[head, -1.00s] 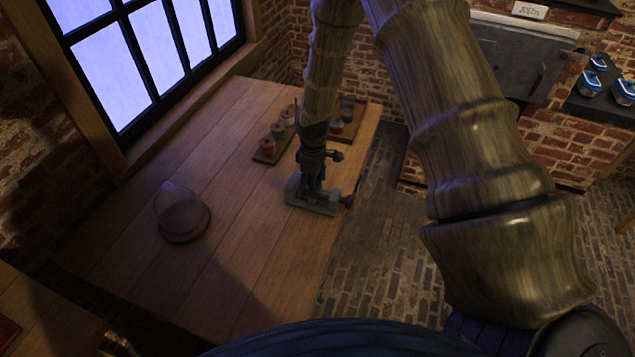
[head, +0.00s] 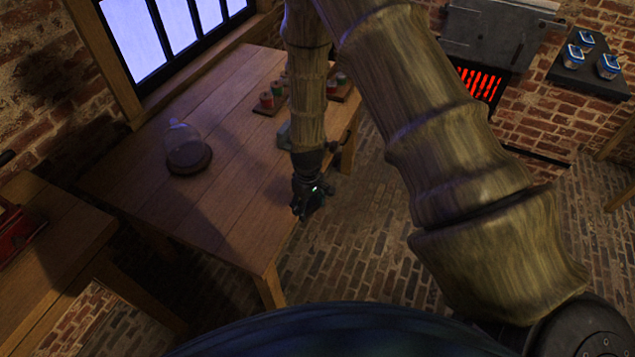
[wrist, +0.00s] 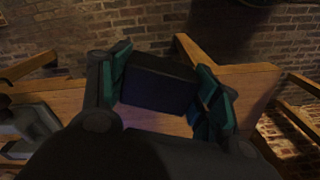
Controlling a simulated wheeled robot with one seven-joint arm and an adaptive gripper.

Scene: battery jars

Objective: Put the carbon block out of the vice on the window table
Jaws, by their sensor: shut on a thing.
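The carbon block (wrist: 160,84) is a dark, nearly black block in the wrist view. My gripper (head: 309,200) is shut on it, with a green-padded finger on each side. In the head view my gripper hangs by the right edge of the window table (head: 215,215), and the block cannot be made out there. The grey vice (head: 284,136) stands on the table beyond my gripper, mostly hidden behind my arm. A grey metal part, likely the vice, shows at the left of the wrist view (wrist: 38,122).
A glass dome on a dark base (head: 187,148) stands on the table's left. Trays with red and green jars (head: 267,100) sit at the back. The table's middle and front are bare. A glowing red grate (head: 480,85) and blue-lidded jars (head: 608,66) are at the right.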

